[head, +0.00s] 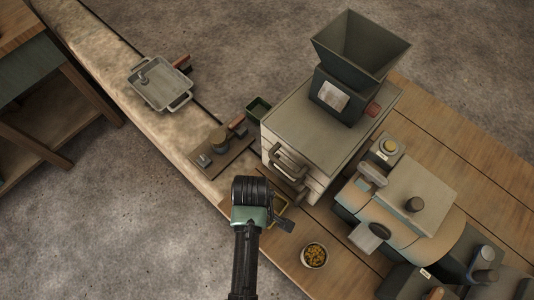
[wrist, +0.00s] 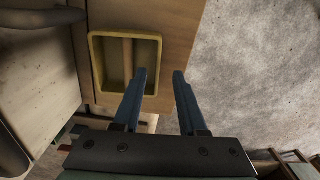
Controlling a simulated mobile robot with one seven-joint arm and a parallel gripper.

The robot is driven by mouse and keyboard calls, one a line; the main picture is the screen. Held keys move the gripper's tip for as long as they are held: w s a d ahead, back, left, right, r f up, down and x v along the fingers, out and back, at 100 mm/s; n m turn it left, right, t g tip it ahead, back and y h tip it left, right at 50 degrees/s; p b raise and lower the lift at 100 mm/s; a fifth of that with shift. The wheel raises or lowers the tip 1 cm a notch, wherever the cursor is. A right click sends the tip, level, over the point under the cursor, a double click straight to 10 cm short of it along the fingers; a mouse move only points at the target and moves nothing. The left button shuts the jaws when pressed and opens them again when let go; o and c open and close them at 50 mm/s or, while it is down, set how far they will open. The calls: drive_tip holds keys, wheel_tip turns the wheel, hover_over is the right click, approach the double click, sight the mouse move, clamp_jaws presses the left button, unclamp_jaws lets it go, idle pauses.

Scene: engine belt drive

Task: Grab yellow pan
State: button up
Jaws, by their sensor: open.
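The yellow pan (wrist: 98,65) is a small rectangular tray with a raised rim, lying on the wooden table top in the wrist view. A brownish strip shows across its inside. In the head view only part of its yellow rim (head: 286,206) shows, mostly hidden behind my gripper. My gripper (wrist: 160,73) is open and empty. In the wrist view its left finger overlaps the pan's inside and its right finger lies beyond the pan's right rim, so that rim appears between them. I cannot tell the height gap or any contact.
A drawer cabinet (head: 282,134) with a hopper (head: 362,55) stands close behind the pan. A bowl of yellow-brown bits (head: 314,256) sits to the right. A beige machine (head: 415,190) stands further right. The table edge and grey floor (wrist: 260,70) lie beside my gripper.

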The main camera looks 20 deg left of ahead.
drive_tip(key=shift+w+f, duration=0.15)
drive_tip(key=shift+f, duration=1.55)
drive_tip(key=shift+d, duration=0.1)
clamp_jaws()
